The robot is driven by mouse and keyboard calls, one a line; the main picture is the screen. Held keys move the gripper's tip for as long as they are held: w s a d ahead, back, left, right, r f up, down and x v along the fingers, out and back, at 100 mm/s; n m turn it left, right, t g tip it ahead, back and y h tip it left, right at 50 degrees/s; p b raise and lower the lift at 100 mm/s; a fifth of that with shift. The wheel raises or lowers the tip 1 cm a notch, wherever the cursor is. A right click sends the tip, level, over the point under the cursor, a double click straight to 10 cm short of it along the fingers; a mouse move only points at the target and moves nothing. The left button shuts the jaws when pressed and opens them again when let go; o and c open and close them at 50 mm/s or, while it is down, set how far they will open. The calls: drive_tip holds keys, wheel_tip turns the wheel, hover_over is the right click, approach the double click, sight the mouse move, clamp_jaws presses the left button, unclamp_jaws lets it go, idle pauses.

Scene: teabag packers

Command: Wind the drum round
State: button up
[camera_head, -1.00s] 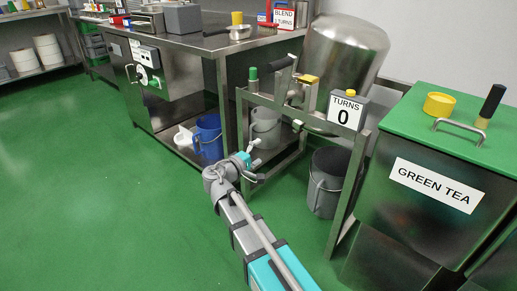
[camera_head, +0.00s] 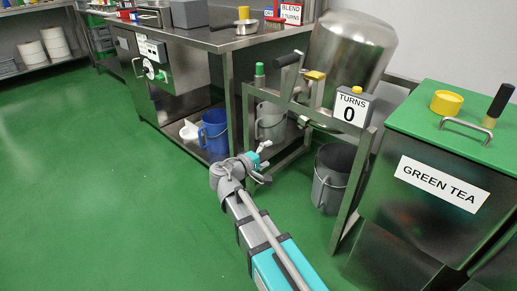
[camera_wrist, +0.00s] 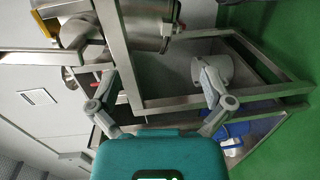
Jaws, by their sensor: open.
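The steel drum (camera_head: 350,50) hangs in a metal frame (camera_head: 350,190) right of the bench. A crank with a black grip (camera_head: 287,60) sticks out at its front left. A yellow knob (camera_head: 314,75) is beside it, and a green-topped post (camera_head: 259,70) stands on the frame. The turns counter (camera_head: 350,108) reads 0. My gripper (camera_head: 264,164) is low in front of the frame, below the crank and apart from it. In the wrist view my gripper (camera_wrist: 160,100) is open and empty, with a frame bar between its fingers in the picture. Part of the drum (camera_wrist: 140,20) shows there.
A grey bucket (camera_head: 326,185) stands under the frame. A blue bucket (camera_head: 213,133) is on the bench's lower shelf. The Green Tea bin (camera_head: 405,215) is close on the right, with a yellow tub (camera_head: 445,102) on its lid. Green floor (camera_head: 90,190) is clear on the left.

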drive_tip(key=s+d+f+m+g+y+p, duration=0.1)
drive_tip(key=s+d+f+m+g+p, duration=0.25)
drive_tip(key=d, duration=0.45)
drive_tip(key=s+d+f+m+g+y+p, duration=0.2)
drive_tip(key=d+g, duration=0.2)
drive_tip(key=d, duration=0.3)
drive_tip(key=s+d+m+g+y+p, duration=0.4)
drive_tip(key=s+y, duration=0.4)
drive_tip(key=s, duration=0.2)
drive_tip(key=shift+s+d+g+p, duration=0.3)
drive_tip(key=shift+d+g+p, duration=0.4)
drive_tip(key=shift+d, duration=0.1)
